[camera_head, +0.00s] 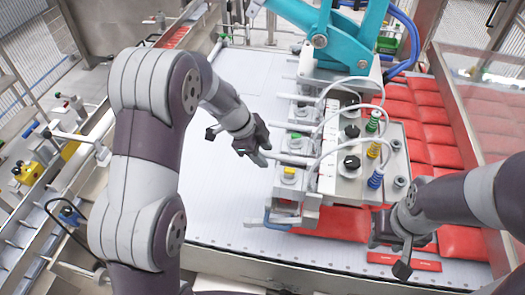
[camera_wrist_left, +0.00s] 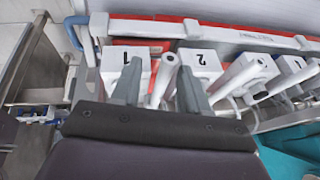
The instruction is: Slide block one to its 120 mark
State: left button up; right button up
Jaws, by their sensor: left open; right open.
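Block one (camera_wrist_left: 122,54) is a white block with a black "1" on top, in the left wrist view. A like block marked "2" (camera_wrist_left: 199,58) stands to its right. My left gripper (camera_wrist_left: 160,72) is open; one finger partly covers block one, the other overlaps block two, and a grey rod end shows between them. I cannot tell whether either finger touches. In the head view my left gripper (camera_head: 255,152) is beside the picker tool's left side. My right gripper (camera_head: 398,248) is open at the lower right. The number marks are too small to read.
The picker tool (camera_head: 352,183) carries white hoses and coloured fittings beneath a teal arm (camera_head: 325,35). A blue handle (camera_head: 275,221) sticks out at its near end. Red packs (camera_head: 463,243) lie to the right. The white conveyor surface (camera_head: 225,195) is clear on the left.

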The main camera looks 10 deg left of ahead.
pick_arm(q)
jog(key=shift+w+a+r, duration=0.1)
jog(key=shift+a+r, duration=0.1)
jog(key=shift+r, duration=0.1)
jog(key=v, duration=1.2)
jog(key=shift+d, duration=0.15)
